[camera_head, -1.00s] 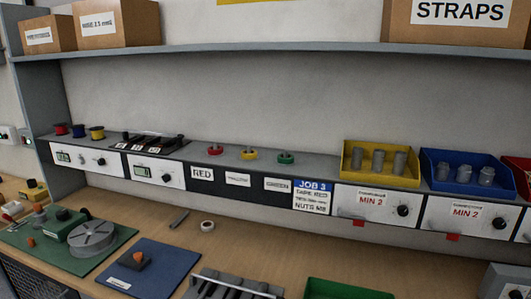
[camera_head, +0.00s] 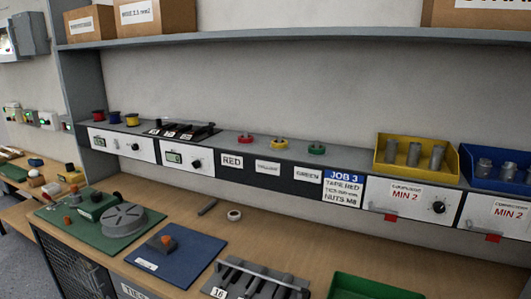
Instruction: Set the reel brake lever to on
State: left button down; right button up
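A grey round reel-like disc (camera_head: 125,219) lies on a green mat (camera_head: 70,213) at the left of the bench. Behind it on the mat are a green box (camera_head: 97,205) and a small orange-topped part (camera_head: 73,199). A blue mat (camera_head: 182,262) to the right holds a dark block with an orange knob (camera_head: 166,241). I cannot tell which part is the reel brake lever, nor its setting. Neither of my grippers is in view.
A grey console (camera_head: 270,177) with knobs and labels runs along the back under a shelf (camera_head: 300,35). Yellow (camera_head: 421,169) and blue bins stand on it. A slotted grey rack (camera_head: 262,281) and a green tray (camera_head: 370,288) lie at the front.

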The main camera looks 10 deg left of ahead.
aim_at(45, 195)
jog(key=j+u, duration=0.1)
jog(key=u, duration=0.4)
jog(key=i+j+u, duration=0.85)
jog(key=i+j, duration=0.15)
jog(key=i, duration=0.3)
jog(key=i+j, duration=0.2)
jog(key=i, duration=0.25)
jog(key=u, duration=0.05)
